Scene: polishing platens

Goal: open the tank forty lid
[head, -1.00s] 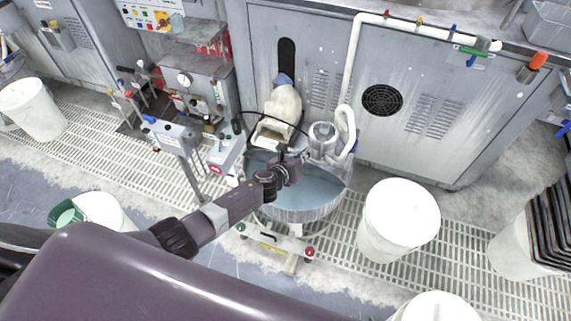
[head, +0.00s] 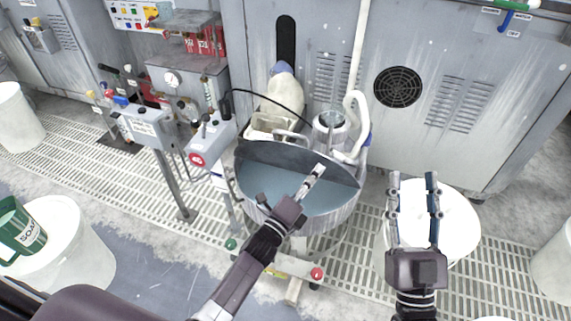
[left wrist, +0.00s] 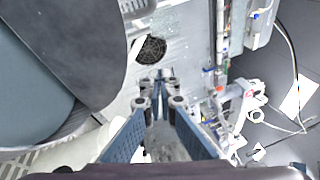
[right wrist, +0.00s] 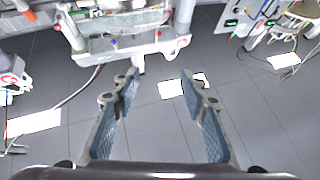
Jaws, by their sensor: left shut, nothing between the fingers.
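The round metal tank (head: 330,222) stands by the grey cabinet, with a pale blue surface in its front part. A dark grey plate (head: 275,154), which looks like its lid, spans the back part; I cannot tell its exact tilt. A large grey plate also shows in the left wrist view (left wrist: 75,40). No tank number is readable. My left gripper (head: 316,172) is shut and empty over the tank, its tips near the plate's edge; contact is unclear. It also shows in the left wrist view (left wrist: 158,88). My right gripper (head: 415,182) is open and empty, right of the tank.
A white bucket (head: 460,225) stands under my right gripper. A control box (head: 208,143) on a post stands left of the tank. A motor (head: 329,130) and white hose (head: 357,108) are behind it. A green jug (head: 22,232) sits on a white drum (head: 75,250) at left.

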